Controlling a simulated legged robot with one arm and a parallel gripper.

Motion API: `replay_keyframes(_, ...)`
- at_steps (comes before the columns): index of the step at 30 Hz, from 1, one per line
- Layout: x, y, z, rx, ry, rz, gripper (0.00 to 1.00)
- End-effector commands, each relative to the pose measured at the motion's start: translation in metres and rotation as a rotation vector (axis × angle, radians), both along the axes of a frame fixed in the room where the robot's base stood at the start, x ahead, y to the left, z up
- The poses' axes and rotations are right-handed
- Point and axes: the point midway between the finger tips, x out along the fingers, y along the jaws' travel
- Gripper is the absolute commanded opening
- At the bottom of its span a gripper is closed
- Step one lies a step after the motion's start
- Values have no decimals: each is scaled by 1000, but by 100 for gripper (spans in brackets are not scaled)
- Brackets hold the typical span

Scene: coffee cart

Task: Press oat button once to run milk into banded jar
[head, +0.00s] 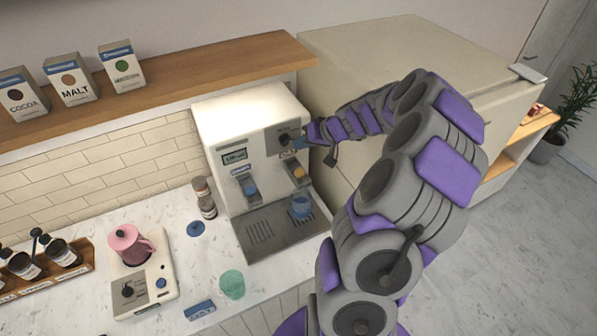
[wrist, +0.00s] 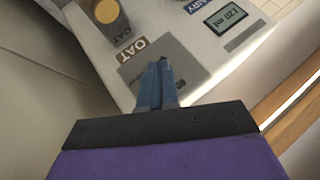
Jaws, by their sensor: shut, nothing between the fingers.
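The white milk machine (head: 222,128) stands against the tiled wall. My gripper (head: 302,142) is shut and empty at the upper right of its front. In the wrist view the blue fingertips (wrist: 163,65) lie over a grey panel (wrist: 185,72) beside an OAT label (wrist: 132,50). The fingers hide part of the panel, so I cannot make out the oat button or tell whether they touch it. A blue see-through jar (head: 301,208) stands on the drip tray (head: 262,231), below the right spout (head: 298,174). I cannot make out a band on it.
A green cup (head: 232,284) and a blue box (head: 199,310) are on the counter. A pink pitcher (head: 130,245) sits on a white appliance. A wooden shelf (head: 190,68) runs above; a beige cabinet (head: 400,55) stands right.

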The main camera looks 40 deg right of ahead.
Motion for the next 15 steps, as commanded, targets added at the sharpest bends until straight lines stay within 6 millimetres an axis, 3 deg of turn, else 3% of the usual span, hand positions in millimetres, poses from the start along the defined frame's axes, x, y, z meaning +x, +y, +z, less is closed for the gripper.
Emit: replay_keyframes(15, 0, 2, -60, -1, 1, -1, 0)
